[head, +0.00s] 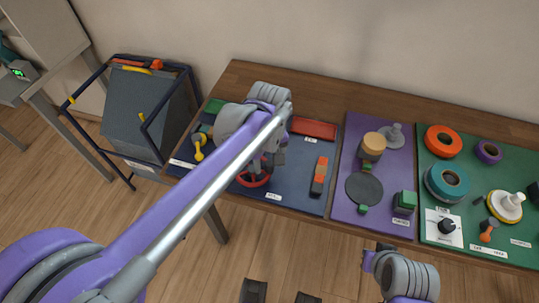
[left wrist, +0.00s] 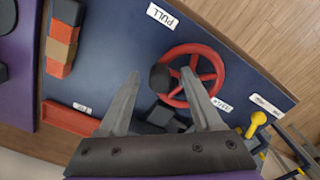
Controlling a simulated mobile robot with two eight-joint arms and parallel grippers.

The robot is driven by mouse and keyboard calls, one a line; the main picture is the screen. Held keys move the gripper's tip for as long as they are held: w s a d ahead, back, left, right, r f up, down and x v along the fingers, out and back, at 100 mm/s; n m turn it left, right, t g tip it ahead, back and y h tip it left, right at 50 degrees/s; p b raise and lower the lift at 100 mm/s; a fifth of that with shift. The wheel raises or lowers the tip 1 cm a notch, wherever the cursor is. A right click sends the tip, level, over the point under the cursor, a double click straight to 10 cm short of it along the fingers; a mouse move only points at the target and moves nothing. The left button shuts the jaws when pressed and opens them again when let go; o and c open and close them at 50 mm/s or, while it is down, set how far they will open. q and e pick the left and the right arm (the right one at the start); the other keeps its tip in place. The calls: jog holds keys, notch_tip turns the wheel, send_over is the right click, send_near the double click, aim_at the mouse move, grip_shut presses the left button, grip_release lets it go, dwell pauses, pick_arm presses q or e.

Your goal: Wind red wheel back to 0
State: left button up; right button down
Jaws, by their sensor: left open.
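The red wheel (head: 254,181) lies on the blue mat (head: 299,187), partly hidden by my left arm in the head view. The left wrist view shows its red rim and spokes (left wrist: 209,76) and a dark round knob (left wrist: 160,77) at its rim. My left gripper (left wrist: 160,74) is open above the wheel. The knob appears between its fingertips, one finger crossing over the wheel; I cannot tell whether they touch. No zero mark is readable. Part of my right arm shows at the lower right of the head view, with what may be its gripper (head: 382,248); its jaws are unclear.
A yellow-handled lever (head: 199,149), an orange and black block (head: 320,175) and a red tray (head: 313,129) are around the wheel. A dark block (left wrist: 165,117) sits close to it. Purple (head: 380,216) and green mats with several parts lie to the right.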

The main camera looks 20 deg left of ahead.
pick_arm(q)
jog(key=shift+f, duration=0.15)
jog(key=shift+c, duration=0.3)
grip_shut()
dwell(0.3)
